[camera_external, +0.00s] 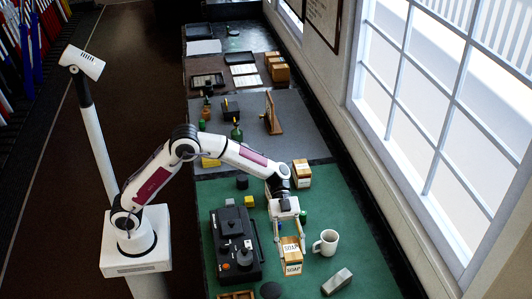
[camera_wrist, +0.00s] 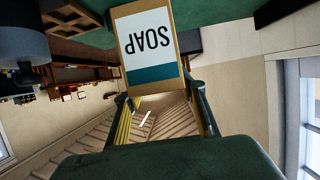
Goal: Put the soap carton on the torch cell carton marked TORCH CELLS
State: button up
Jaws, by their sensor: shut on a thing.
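My gripper (camera_external: 290,238) is shut on the soap carton (camera_external: 292,267) near the front of the green mat. The carton is tan and white with SOAP labels. In the wrist view the soap carton (camera_wrist: 152,45) shows a white and teal SOAP face, upside down, beyond the two fingers (camera_wrist: 161,98). I cannot tell the carton's height above the mat. A tan and white carton (camera_external: 301,174) stands behind the gripper near the window-side edge; its lettering is too small to read, so I cannot confirm it is the TORCH CELLS one.
A white mug (camera_external: 326,243) stands close to the right of the held carton, with a grey metal block (camera_external: 337,281) in front of it. A black device (camera_external: 236,245) is to the left. A dark round item (camera_external: 270,290) and wooden tray (camera_external: 236,295) lie at the front.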

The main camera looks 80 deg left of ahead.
jog(key=w+a+r+n+t+y, duration=0.1)
jog(key=w+a+r+n+t, duration=0.15)
jog(key=w+a, duration=0.45)
jog(key=w+a+r+n+t+y, duration=0.1)
jog(key=w+a+r+n+t, duration=0.2)
jog(key=a, duration=0.8)
jog(key=w+a+r+n+t+y, duration=0.1)
jog(key=w+a+r+n+t, duration=0.2)
jog(key=a, duration=0.6)
jog(key=w+a+n+t+y, duration=0.2)
jog(key=a+n+y, duration=0.3)
jog(key=a, duration=0.6)
jog(key=w+a+n+t+y, duration=0.2)
jog(key=a+n+y, duration=0.3)
jog(key=a, duration=0.6)
jog(key=shift+w+a+r+t, duration=0.35)
jog(key=shift+w+r+t, duration=0.1)
jog(key=shift+t, duration=0.3)
jog(key=shift+f, duration=0.1)
jog(key=shift+f, duration=2.85)
jog(key=shift+f, duration=2.05)
